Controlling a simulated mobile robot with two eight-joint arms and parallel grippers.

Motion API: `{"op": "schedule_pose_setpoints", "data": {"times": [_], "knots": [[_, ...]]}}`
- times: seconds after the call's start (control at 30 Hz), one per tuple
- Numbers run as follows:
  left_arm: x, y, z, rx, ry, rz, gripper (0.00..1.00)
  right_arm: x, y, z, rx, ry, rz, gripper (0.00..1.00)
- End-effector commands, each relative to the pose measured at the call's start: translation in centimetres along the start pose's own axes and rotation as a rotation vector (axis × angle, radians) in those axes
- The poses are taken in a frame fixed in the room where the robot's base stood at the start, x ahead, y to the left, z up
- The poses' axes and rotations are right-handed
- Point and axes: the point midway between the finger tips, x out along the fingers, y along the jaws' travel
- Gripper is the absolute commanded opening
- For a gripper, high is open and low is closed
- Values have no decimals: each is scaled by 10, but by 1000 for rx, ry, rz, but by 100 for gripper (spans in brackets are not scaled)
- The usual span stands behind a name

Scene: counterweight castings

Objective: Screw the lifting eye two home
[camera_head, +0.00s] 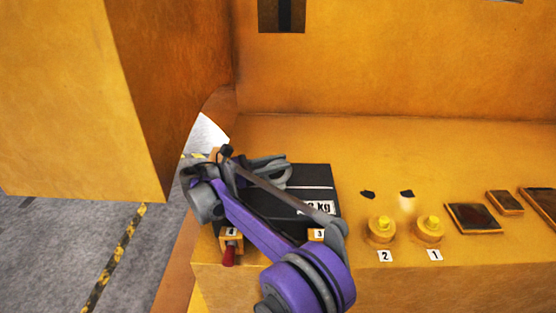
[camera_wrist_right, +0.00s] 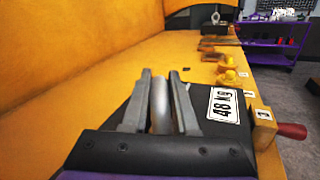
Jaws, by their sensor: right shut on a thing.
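A grey lifting eye (camera_wrist_right: 161,108) stands between the two fingers of my right gripper (camera_wrist_right: 161,78) in the wrist view. The gripper is shut on it. In the head view my right gripper (camera_head: 268,168) reaches over the black casting (camera_head: 310,178), and the grey eye (camera_head: 283,181) shows at its top left area. The casting bears a white "48 kg" label, which also shows in the wrist view (camera_wrist_right: 223,105). The eye's shank and its seat are hidden, so I cannot tell how deep it sits. My left gripper is not in view.
Yellow knobbed pieces stand by the tags 2 (camera_head: 380,230) and 1 (camera_head: 429,230). Dark flat plates (camera_head: 474,218) lie to their right. A red handle (camera_head: 229,257) sticks out at the ledge's front. A large yellow block (camera_head: 70,100) rises at left.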

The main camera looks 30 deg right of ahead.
Motion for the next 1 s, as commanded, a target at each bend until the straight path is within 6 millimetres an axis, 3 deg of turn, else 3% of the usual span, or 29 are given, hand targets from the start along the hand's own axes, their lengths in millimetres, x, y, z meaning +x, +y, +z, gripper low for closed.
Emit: {"op": "schedule_pose_setpoints", "data": {"times": [0.3,0.87,0.9,1.0], "knots": [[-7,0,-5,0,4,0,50,0,1,1,2,-25,-119,0],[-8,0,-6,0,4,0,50,0,1,2,2,-32,-142,0],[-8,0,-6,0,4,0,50,0,1,2,2,-32,-142,34],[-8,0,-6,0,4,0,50,0,0,1,2,-31,-142,52]]}}
